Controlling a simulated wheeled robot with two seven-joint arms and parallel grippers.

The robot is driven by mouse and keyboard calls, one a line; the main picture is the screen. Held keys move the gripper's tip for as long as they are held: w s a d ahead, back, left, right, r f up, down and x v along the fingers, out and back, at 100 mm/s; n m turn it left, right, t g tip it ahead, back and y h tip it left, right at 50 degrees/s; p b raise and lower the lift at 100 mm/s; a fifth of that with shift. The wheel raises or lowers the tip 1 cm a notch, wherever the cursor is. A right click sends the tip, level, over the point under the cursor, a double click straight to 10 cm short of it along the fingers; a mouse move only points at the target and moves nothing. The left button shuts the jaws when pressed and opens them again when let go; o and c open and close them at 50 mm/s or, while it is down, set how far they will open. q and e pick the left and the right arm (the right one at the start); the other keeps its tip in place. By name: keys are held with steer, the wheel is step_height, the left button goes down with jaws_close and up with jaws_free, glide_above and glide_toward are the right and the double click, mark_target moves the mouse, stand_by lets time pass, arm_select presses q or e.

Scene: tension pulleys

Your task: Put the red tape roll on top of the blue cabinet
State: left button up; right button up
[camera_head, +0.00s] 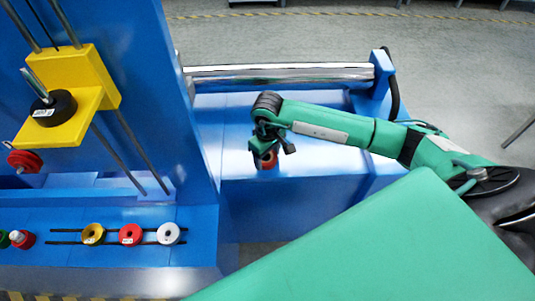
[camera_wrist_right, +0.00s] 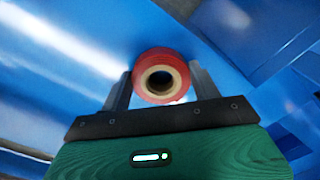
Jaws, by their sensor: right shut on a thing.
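The red tape roll (camera_wrist_right: 161,76) sits between the two fingers of my right gripper (camera_wrist_right: 160,85) in the right wrist view, its brown core facing the camera. In the head view, the right gripper (camera_head: 266,155) points down over the blue cabinet (camera_head: 320,170), and a small part of the red roll (camera_head: 268,162) shows below it. The gripper is shut on the roll. I cannot tell whether the roll touches the cabinet top. My left gripper is not in view.
A tall blue frame with a yellow bracket (camera_head: 85,92) and black weight (camera_head: 53,107) stands at left. Yellow (camera_head: 93,234), red (camera_head: 131,234) and white (camera_head: 168,233) rolls sit on rods on a blue ledge. A metal roller (camera_head: 280,78) runs behind the cabinet.

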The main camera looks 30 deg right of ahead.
steer(key=shift+f, duration=0.1)
steer(key=o, duration=0.9)
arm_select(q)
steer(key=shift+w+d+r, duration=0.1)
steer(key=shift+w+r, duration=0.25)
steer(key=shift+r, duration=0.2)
arm_select(e)
steer(key=shift+o, duration=0.4)
step_height(320, 180, up, 2)
steer(key=shift+r, duration=0.15)
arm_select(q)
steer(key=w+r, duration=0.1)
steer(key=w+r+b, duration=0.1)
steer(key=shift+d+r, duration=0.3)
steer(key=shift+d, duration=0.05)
arm_select(e)
step_height(320, 180, up, 10)
